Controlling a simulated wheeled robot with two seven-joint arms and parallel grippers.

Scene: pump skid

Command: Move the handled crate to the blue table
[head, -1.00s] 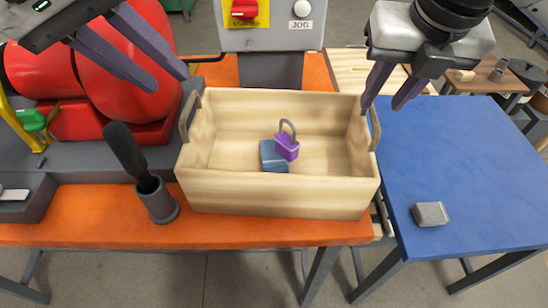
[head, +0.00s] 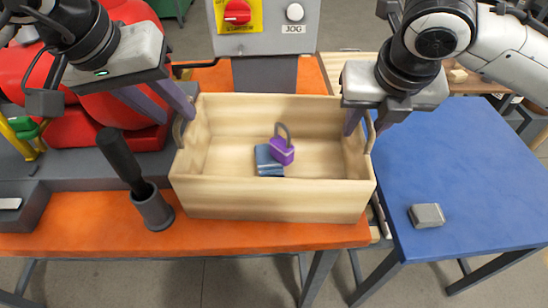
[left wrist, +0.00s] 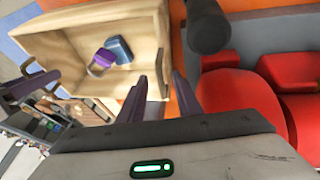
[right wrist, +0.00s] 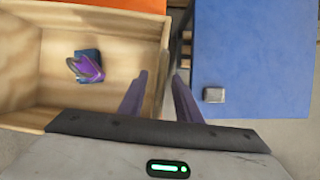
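The handled crate (head: 270,200) is a pale wooden box with a grey handle at each end, standing on the orange table (head: 90,218). A purple padlock (head: 282,151) and a blue block (head: 267,163) lie inside it. My left gripper (head: 175,118) is open above the left handle (head: 179,131), its fingers on either side of the crate's end. My right gripper (head: 365,130) is open at the right handle (head: 370,135), its fingers straddling the end wall. Whether either gripper touches a handle is unclear. The blue table (head: 455,170) stands to the right.
A grey block (head: 426,215) lies on the blue table near its front left; the rest of its top is clear. A dark-handled tool stands in a grey cup (head: 153,210) left of the crate. Red pump parts (head: 110,110) and a control box (head: 265,30) stand behind.

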